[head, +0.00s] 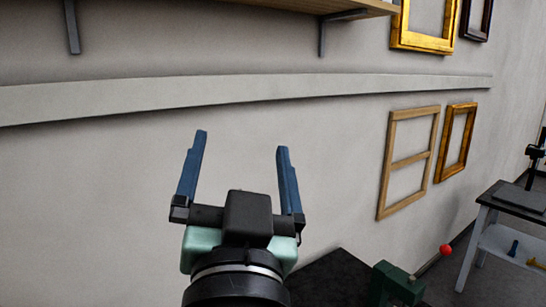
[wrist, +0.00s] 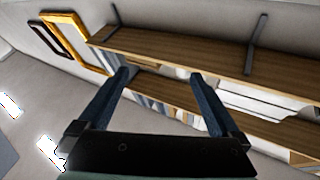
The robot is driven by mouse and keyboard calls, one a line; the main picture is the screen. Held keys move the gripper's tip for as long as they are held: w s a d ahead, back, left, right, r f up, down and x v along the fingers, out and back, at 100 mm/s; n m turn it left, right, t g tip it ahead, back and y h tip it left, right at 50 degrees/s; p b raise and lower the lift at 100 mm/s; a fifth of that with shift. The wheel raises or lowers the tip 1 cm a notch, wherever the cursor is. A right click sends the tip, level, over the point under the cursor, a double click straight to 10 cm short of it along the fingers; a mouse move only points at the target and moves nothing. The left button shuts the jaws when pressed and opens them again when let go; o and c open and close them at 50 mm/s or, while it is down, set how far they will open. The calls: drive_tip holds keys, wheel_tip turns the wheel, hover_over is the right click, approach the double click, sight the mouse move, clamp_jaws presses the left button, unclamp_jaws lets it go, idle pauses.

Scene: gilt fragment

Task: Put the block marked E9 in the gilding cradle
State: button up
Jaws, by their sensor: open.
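My gripper (head: 242,142) is open and empty, its two blue fingers pointing up in front of a bare grey wall in the head view. In the wrist view my gripper (wrist: 160,78) is also spread open, with wall shelves beyond its fingers. I see no block marked E9 in either view. I cannot make out a gilding cradle in either view.
Frames (head: 408,165) hang on the wall at right. A wooden shelf (head: 290,4) is overhead. The wrist view shows shelves (wrist: 200,52) holding books or papers.

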drive_tip(key=s+d+r+n+t+h, duration=0.1)
drive_tip(key=s+d+r+n+t, duration=0.1)
drive_tip(key=s+r+t, duration=0.3)
drive_tip(key=s+d+r, duration=0.1)
drive_tip(key=s+r, duration=0.3)
drive_tip(key=r, duration=0.2)
drive_tip(key=shift+r+h, duration=0.3)
drive_tip(key=shift+r, duration=0.05)
